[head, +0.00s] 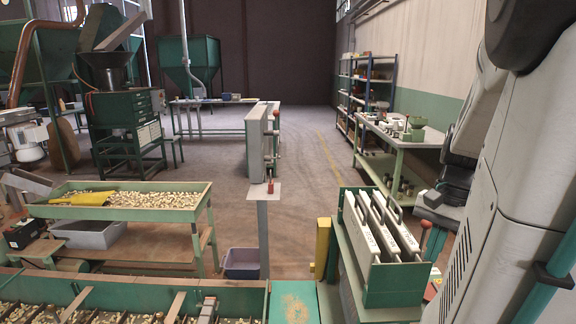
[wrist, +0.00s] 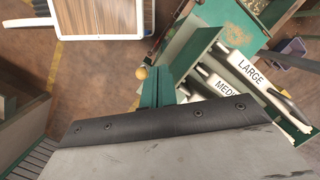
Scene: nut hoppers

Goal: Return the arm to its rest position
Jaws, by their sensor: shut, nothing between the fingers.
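My arm, in pale grey links, hangs folded down along the right side of the head view. My gripper (head: 437,207) is at its lower dark end, just right of the green rack (head: 398,284). It looks shut and empty, though its fingers are small and partly hidden there. In the wrist view a grey plate with a black bolted edge fills the bottom. Beyond it are the rack's white panels (wrist: 250,72), marked LARGE and MEDI..., the rest of the second word being hidden.
A workbench (head: 405,140) with tools stands behind the arm on the right. A post with a small plate (head: 264,190) and a yellow post (head: 322,247) stand left of the rack. A nut-filled tray table (head: 195,215) is at left. The middle aisle floor (head: 310,150) is clear.

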